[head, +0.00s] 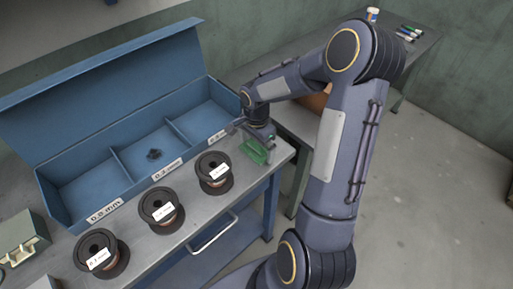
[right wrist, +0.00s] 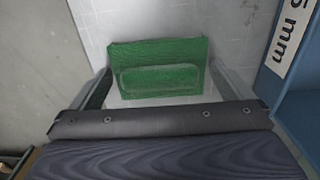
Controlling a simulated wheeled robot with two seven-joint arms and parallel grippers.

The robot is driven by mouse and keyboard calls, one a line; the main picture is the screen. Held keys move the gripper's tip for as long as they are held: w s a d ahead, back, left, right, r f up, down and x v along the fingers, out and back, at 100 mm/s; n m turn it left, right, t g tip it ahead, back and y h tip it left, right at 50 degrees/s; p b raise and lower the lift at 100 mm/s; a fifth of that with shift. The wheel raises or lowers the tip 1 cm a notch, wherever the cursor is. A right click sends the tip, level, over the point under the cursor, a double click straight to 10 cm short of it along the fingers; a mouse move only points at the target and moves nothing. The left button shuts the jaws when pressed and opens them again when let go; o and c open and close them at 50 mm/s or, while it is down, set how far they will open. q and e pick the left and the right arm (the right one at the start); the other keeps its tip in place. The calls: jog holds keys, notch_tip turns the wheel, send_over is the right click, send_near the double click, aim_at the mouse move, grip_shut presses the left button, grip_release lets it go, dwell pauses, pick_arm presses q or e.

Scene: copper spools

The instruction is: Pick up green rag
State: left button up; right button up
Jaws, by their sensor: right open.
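The green rag (head: 252,153) lies on the grey bench top near its right end, in front of the blue box. In the right wrist view the rag (right wrist: 160,52) is a flat green rectangle with a raised, folded-looking middle. My right gripper (head: 260,143) is over the rag, pointing down. In the right wrist view my right gripper (right wrist: 162,88) is open, with one finger on each side of the rag. I cannot tell whether the fingers touch it. My left gripper is not in view.
The blue box (head: 185,176) with labelled compartments and a raised lid stands behind the rag. Three copper spools, the nearest one (head: 214,173) left of the rag, stand along the bench front.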

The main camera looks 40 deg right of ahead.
aim_at(257, 145)
jog(key=c, duration=0.7)
jog(key=shift+r, duration=0.45)
notch_tip(257, 145, up, 2)
jog(key=shift+r, duration=0.15)
jog(key=s+a+r+b, duration=0.2)
jog(key=s+a+r, duration=0.1)
jog(key=s+r, duration=0.7)
jog(key=s, duration=0.3)
jog(key=shift+s+a, duration=0.3)
jog(key=shift+a, duration=0.05)
